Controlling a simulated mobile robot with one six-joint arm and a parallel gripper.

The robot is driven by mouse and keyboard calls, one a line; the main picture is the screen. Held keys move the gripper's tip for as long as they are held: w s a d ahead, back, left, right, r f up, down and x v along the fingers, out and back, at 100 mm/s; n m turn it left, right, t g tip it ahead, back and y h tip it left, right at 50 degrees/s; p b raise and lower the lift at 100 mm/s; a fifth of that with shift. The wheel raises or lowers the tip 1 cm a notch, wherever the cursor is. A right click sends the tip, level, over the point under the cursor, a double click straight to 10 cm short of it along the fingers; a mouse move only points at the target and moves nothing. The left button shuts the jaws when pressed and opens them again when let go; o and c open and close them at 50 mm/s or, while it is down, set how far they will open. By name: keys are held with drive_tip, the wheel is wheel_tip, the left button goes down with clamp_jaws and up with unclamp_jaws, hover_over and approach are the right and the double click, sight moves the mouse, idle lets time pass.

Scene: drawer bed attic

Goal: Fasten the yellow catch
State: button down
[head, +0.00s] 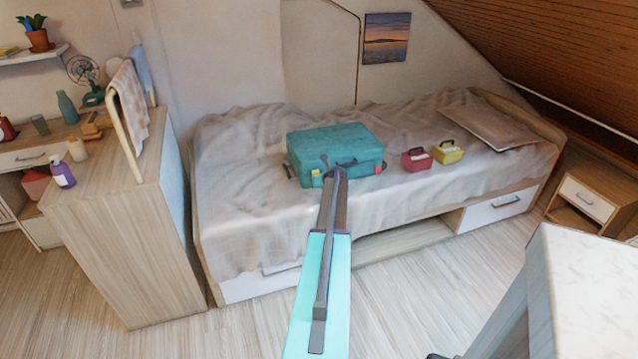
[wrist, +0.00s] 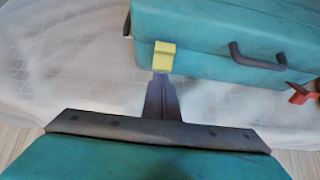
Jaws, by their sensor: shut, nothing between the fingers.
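A closed teal suitcase (head: 330,146) lies on the bed; its front part also shows in the wrist view (wrist: 215,25). The yellow catch (wrist: 164,56) is on its front side near the left end, and shows small in the head view (head: 316,173). My gripper (wrist: 161,80) is shut and empty, with its tips just below the yellow catch in the wrist view. I cannot tell whether they touch it. In the head view my gripper (head: 336,170) reaches the suitcase front. A red catch (wrist: 299,94) sticks outward, right of the dark handle (wrist: 250,60).
A red box (head: 416,160) and a yellow box (head: 448,152) stand on the bed right of the suitcase. The bed (head: 230,215) has a drawer front (head: 498,206). A wooden cabinet (head: 120,230) stands at the left. A pale block-like surface (head: 585,290) is at the right front.

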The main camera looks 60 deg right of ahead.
drive_tip(key=shift+w+d+r, duration=0.1)
drive_tip(key=shift+d+r, duration=0.05)
drive_tip(key=shift+r, duration=0.05)
drive_tip(key=shift+r+p, duration=0.2)
drive_tip(key=shift+p, duration=0.25)
drive_tip(key=shift+r+p, duration=0.55)
drive_tip(key=shift+r, duration=0.1)
drive_tip(key=shift+r, duration=0.1)
